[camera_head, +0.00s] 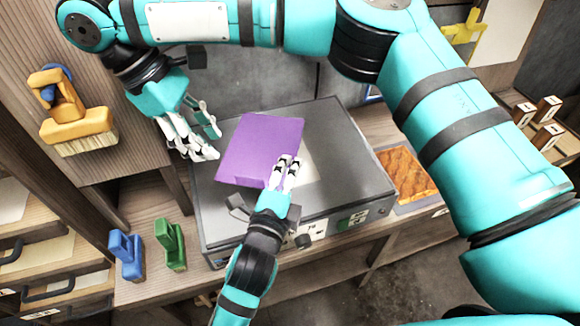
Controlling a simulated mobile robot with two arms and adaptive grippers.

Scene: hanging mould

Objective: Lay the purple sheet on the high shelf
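The purple sheet (257,146) is flat and roughly rectangular, and shows above the top of a grey box-shaped machine (345,160). I cannot tell whether it rests on the machine or is slightly raised. My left gripper (287,162) comes from below, its fingers close together on the sheet's lower right corner, which they hide. It looks shut on the sheet. My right gripper (208,140) is beside the sheet's left edge, its fingers spread, with nothing between them. I cannot make out for sure which surface is the high shelf.
A brush (78,122) hangs on the wooden panel at left. A blue block (126,252) and a green block (170,243) stand on the wooden bench, left of the machine. An orange-brown slab (405,174) lies to its right. Open drawers (45,265) are at lower left.

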